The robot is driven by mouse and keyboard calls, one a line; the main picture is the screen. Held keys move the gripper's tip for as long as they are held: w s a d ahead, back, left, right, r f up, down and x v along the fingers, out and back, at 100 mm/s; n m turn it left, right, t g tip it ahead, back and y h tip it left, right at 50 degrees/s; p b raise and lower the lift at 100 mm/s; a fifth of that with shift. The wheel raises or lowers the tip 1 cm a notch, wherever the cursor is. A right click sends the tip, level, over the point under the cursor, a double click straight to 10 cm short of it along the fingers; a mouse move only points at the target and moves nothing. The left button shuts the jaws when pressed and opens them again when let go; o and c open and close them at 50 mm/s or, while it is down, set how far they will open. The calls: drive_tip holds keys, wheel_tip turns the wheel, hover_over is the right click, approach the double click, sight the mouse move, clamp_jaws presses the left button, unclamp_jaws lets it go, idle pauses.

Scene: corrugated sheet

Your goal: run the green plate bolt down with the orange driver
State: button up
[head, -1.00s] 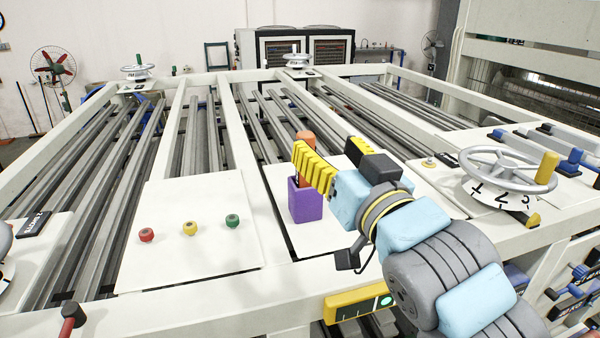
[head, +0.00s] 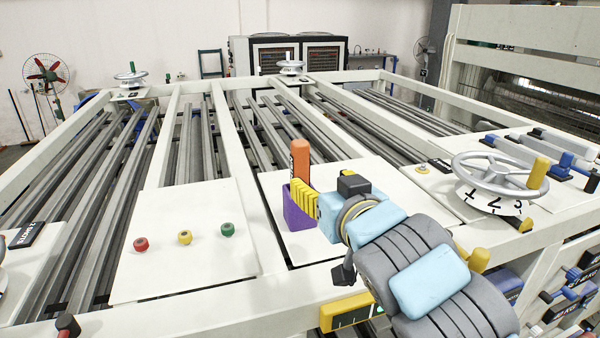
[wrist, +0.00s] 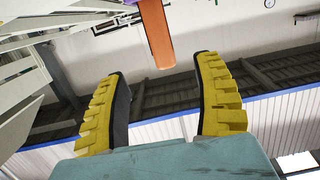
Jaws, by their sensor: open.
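The orange driver (head: 301,162) stands upright in the purple holder (head: 294,212) on the right white plate. In the wrist view the orange driver (wrist: 156,35) shows beyond the fingertips, at the top centre. My gripper (head: 304,200) is at the holder's right side, partly covering it in the head view. In the wrist view its two yellow fingers (wrist: 165,85) are spread apart with nothing between them. The green plate bolt (head: 228,230) sits on the left white plate (head: 190,270), right of the yellow bolt and the red bolt. Whether gripper and driver touch cannot be told.
The red bolt (head: 140,244) and yellow bolt (head: 185,237) are beside the green one. A grey handwheel (head: 497,172) with a yellow knob stands at the right. Long grey bars run between the white frame beams. The left plate is otherwise clear.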

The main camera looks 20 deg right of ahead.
sight(302, 165)
drive_tip(key=shift+w+d+f+p, duration=0.15)
drive_tip(key=shift+w+p, duration=0.15)
drive_tip(key=shift+w, duration=0.85)
drive_tip(key=shift+w+f+p, duration=0.2)
drive_tip(key=shift+w+p, duration=0.05)
drive_tip(key=shift+w, duration=0.9)
drive_tip(key=shift+w+d+f+p, duration=0.15)
drive_tip(key=shift+w+p, duration=0.15)
drive_tip(key=shift+w, duration=0.85)
drive_tip(key=shift+w+f+p, duration=0.2)
drive_tip(key=shift+w+p, duration=0.7)
drive_tip(key=shift+w, duration=0.6)
drive_tip(key=shift+w+d+f+p, duration=0.1)
drive_tip(key=shift+w+f+p, duration=0.05)
drive_tip(key=shift+w, duration=0.4)
drive_tip(key=shift+w+f+p, duration=0.15)
drive_tip(key=shift+w, duration=0.4)
clamp_jaws()
